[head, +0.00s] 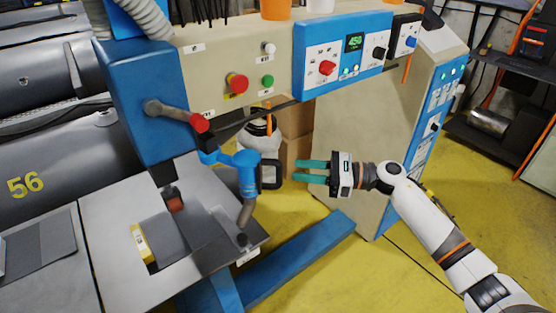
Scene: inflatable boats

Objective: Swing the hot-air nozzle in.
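The hot-air nozzle is a blue tool body (246,172) with a grey metal tube (246,213) pointing down over the right edge of the metal work table (190,262). A dark loop handle (270,174) sticks out on its right side. My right gripper (312,170) has teal fingers pointing left at the handle. The fingers are apart with nothing between them. A small gap shows between the fingertips and the handle, and they do not appear to touch. My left gripper is not in view.
A blue machine column (150,100) carries a red-knobbed lever (199,122) above the table. A control panel (342,55) with a green display spans the top. A blue floor beam (300,258) runs below my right gripper. Grey rolls (50,130) fill the left.

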